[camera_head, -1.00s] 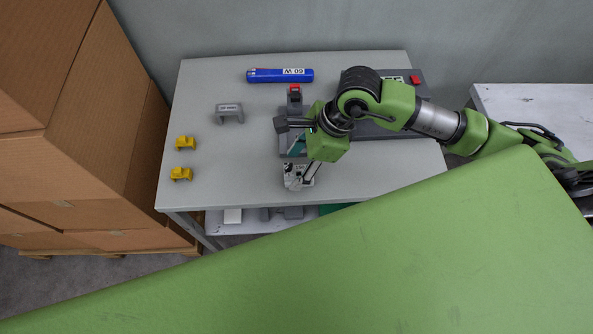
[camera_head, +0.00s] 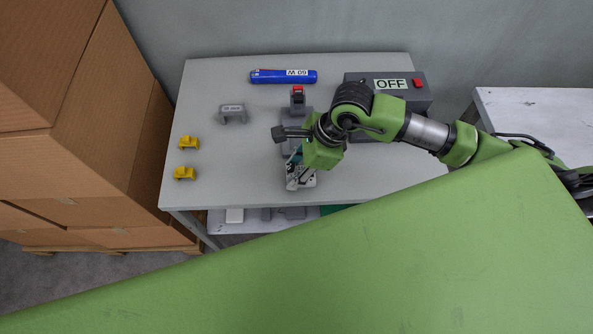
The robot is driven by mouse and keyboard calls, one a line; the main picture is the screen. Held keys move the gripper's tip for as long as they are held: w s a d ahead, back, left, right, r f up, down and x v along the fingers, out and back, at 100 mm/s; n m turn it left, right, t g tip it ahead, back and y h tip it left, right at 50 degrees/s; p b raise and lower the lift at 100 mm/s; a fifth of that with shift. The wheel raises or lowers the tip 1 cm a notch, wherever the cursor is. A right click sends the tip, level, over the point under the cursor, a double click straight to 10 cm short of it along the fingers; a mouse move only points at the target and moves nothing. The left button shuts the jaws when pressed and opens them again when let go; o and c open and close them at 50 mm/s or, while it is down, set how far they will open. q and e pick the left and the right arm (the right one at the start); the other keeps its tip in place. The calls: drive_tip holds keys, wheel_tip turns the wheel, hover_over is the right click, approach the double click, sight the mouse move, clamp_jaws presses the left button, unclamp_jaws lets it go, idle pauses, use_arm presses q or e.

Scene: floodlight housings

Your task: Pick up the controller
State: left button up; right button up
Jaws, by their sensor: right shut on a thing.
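My right gripper (camera_head: 297,172) reaches down over the front middle of the grey table (camera_head: 230,160). It is shut on a small whitish-grey piece with dark markings (camera_head: 305,180), which I take to be the controller. The fingertips and the exact grip are largely hidden by my wrist, and I cannot tell whether the piece is lifted. A dark grey housing with a red part on top (camera_head: 298,108) stands just behind, partly covered by my wrist; a teal strip shows beside the gripper. My left gripper is not in view.
A grey box labelled OFF with a red switch (camera_head: 416,92) is at the back right. A blue 60 W tube (camera_head: 283,76) lies at the back. A grey bracket (camera_head: 232,114) and two yellow clips (camera_head: 187,143) are on the left. Cardboard boxes (camera_head: 80,130) stand left.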

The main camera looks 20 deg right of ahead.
drive_tip(key=shift+w+r+b, duration=0.1)
drive_tip(key=shift+r+b, duration=0.2)
drive_tip(key=shift+r, duration=0.3)
use_arm(q)
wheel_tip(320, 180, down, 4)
drive_tip(key=b, duration=0.3)
use_arm(e)
drive_tip(key=s+a+r, duration=0.9)
drive_tip(key=a+r, duration=0.2)
drive_tip(key=shift+r, duration=0.4)
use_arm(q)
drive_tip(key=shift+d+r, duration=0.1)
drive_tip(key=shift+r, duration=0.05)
use_arm(e)
drive_tip(key=shift+w+d, duration=0.1)
